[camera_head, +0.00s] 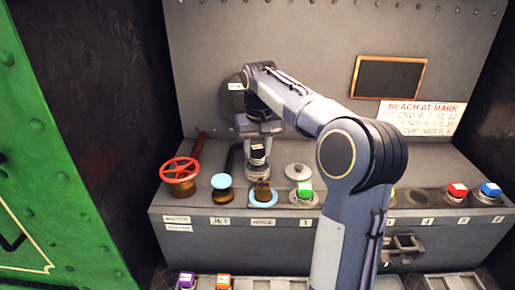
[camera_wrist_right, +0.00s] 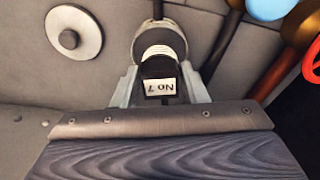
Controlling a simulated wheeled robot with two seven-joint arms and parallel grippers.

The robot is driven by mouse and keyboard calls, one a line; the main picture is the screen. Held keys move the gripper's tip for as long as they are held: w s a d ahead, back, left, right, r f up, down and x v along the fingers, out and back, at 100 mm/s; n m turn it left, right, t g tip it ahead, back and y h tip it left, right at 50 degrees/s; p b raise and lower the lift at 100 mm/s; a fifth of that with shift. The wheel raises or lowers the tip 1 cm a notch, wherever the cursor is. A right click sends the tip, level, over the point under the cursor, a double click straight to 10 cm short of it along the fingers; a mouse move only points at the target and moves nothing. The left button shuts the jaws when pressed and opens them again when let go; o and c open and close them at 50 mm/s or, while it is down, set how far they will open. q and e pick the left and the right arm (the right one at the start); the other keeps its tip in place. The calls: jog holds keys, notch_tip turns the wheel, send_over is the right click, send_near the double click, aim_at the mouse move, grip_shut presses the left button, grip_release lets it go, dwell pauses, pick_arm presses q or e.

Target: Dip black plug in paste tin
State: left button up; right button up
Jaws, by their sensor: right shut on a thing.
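My right gripper (camera_head: 258,135) points down over the back of the grey ledge, and its fingers also show in the wrist view (camera_wrist_right: 160,88). It is shut on the black plug (camera_wrist_right: 160,72), which carries a white "No 7" label. The plug also shows in the head view (camera_head: 258,153), upright. A small pale grey round tin (camera_head: 258,172) stands directly below the plug, and it shows behind the plug in the wrist view (camera_wrist_right: 158,36). The plug's lower end overlaps the tin's mouth; I cannot tell how deep it is. My left gripper is out of view.
A grey knobbed lid (camera_head: 298,172) lies right of the tin. Red (camera_head: 457,189) and blue (camera_head: 490,189) plugs stand farther right.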

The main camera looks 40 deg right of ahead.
aim_at(257, 146)
jog(key=shift+f+b, duration=0.3)
jog(key=shift+f, duration=0.15)
dwell(0.5)
jog(key=shift+f, duration=0.1)
dwell(1.2)
notch_tip(257, 146, up, 3)
jog(key=p, duration=0.3)
jog(key=shift+r, duration=2.1)
